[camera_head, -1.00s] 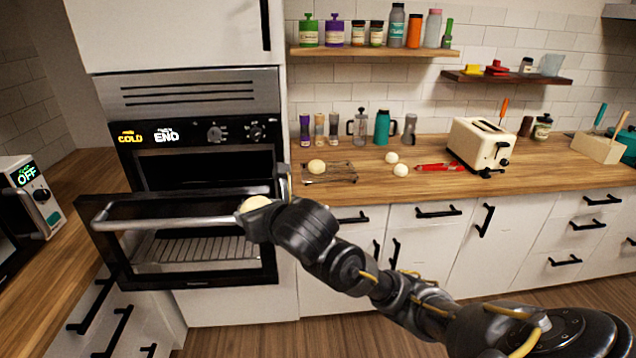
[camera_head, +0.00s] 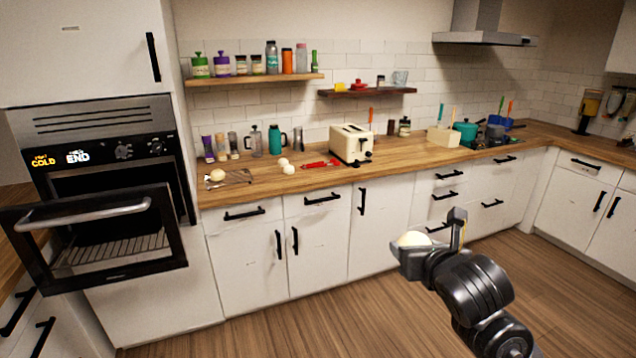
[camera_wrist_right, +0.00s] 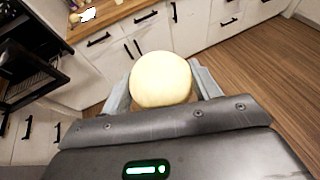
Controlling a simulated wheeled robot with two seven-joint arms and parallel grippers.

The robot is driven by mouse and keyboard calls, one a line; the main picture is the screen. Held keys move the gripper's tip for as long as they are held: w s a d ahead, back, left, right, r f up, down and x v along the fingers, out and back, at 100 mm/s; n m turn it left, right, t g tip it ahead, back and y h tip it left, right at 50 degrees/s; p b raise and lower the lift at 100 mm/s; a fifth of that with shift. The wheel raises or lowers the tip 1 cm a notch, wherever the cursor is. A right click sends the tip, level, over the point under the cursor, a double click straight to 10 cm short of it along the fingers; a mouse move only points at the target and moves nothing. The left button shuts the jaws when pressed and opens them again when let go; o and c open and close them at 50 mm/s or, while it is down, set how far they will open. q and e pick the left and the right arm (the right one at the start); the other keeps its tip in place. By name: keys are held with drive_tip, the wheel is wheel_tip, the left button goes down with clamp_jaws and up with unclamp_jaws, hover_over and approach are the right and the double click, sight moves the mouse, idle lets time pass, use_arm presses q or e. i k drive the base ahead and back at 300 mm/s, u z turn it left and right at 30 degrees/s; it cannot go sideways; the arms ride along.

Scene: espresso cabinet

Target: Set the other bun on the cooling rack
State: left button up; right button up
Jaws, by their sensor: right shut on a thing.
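My right gripper (camera_head: 432,238) is shut on a pale round bun (camera_head: 414,239), held in the air over the floor, in front of the cabinets. The bun (camera_wrist_right: 161,79) also shows between the fingers in the right wrist view. A bun (camera_head: 217,175) sits on the cooling rack (camera_head: 238,178), a thin wire rack at the left end of the counter. Bare rack shows to the right of that bun. My right gripper is well to the right of the rack and nearer to me. My left gripper is not in view.
The oven door (camera_head: 98,240) hangs open at the left, with a wire shelf inside. Jars and bottles stand behind the rack.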

sight(237, 176)
drive_tip(key=z, duration=0.6)
drive_tip(key=i, duration=1.5)
drive_tip(key=u, duration=1.45)
drive_tip(key=i, duration=0.9)
drive_tip(key=u, duration=1)
